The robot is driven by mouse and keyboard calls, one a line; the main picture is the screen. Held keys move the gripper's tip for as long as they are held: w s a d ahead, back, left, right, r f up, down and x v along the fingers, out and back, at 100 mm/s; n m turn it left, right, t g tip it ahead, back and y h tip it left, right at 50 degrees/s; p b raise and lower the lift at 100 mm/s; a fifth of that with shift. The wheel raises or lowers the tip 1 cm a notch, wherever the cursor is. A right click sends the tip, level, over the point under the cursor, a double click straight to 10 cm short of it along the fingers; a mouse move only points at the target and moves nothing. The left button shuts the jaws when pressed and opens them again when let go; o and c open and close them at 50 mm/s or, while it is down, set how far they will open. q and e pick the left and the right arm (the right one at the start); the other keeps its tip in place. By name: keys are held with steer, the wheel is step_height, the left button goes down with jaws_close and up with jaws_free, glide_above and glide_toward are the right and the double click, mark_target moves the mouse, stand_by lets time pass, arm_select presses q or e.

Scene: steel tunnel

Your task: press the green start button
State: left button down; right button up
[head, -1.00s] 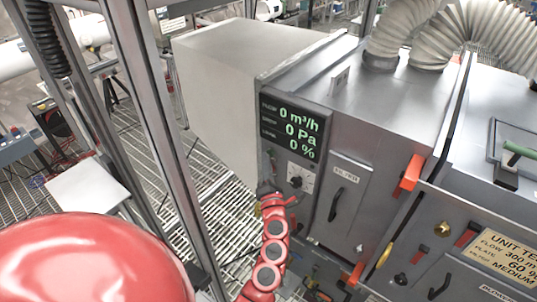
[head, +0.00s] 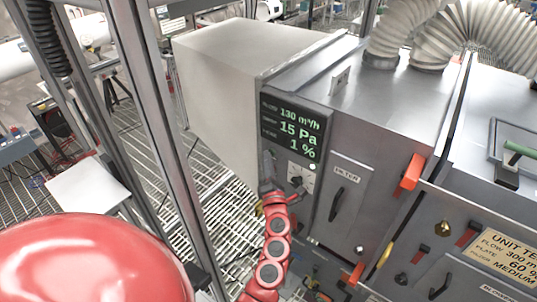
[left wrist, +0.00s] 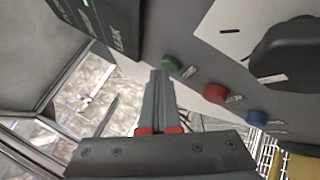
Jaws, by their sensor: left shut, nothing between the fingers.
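The green start button (left wrist: 172,63) shows in the left wrist view on the grey panel of the machine, just right of my fingertips. My left gripper (left wrist: 157,73) is shut and empty, with its fingers together and their tips close beside the button. I cannot tell whether they touch it or the panel. In the head view my red left arm reaches up to the panel's left edge, with the gripper (head: 268,190) small below the display (head: 290,127); I cannot make out the green button there. My right gripper is not in view.
A red button (left wrist: 215,93) and a blue button (left wrist: 257,118) sit in line beyond the green one. A dial (head: 298,178) and a black-handled filter door (head: 337,205) are right of the gripper. A metal post (head: 160,140) stands left of my arm.

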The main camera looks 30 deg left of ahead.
arm_select(q)
steer(key=shift+s+f, duration=0.1)
steer(key=shift+s, duration=0.3)
steer(key=s, duration=0.5)
steer(key=shift+s+a+p, duration=0.2)
steer(key=shift+s+p, duration=0.15)
steer(key=shift+s, duration=0.05)
stand_by(0.6)
